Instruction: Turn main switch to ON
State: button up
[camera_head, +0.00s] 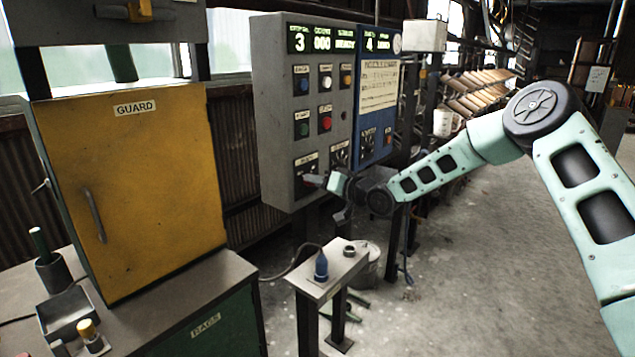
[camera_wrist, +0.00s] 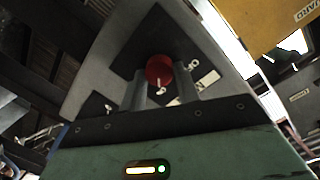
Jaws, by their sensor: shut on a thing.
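The control panel (camera_head: 285,150) is a grey upright box left of centre in the head view. The main switch shows in the wrist view as a red round knob (camera_wrist: 159,69) on a black plate (camera_wrist: 160,40), with a white mark on its near side. My gripper (camera_wrist: 161,92) is shut on the red knob, one finger on each side. In the head view my gripper (camera_head: 318,181) is at the panel's lower left and hides most of the switch.
Coloured push buttons (camera_head: 325,123) sit above my gripper on the panel. A blue panel section (camera_head: 372,145) adjoins on the right. A yellow guard door (camera_head: 140,180) stands left. Floor at right is clear.

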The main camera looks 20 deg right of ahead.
jog(key=o, duration=1)
jog(key=shift+c, duration=0.2)
jog(key=b+v, duration=0.2)
jog(key=v, duration=1.5)
jog(key=shift+s+d, duration=0.2)
jog(key=s+a+f+n+g+h, duration=0.45)
jog(key=s+a+g, duration=0.25)
jog(key=s+a, duration=0.55)
jog(key=s+a+n+g+h, duration=0.1)
jog(key=s+a+g+h, duration=0.1)
jog(key=s, duration=1.1)
jog(key=s+a+n+g+h, duration=0.2)
jog(key=s+g+h, duration=0.1)
jog(key=s, duration=1.1)
jog(key=shift+a+r+g, duration=0.15)
jog(key=shift+r+g, duration=0.35)
jog(key=shift+g, duration=0.4)
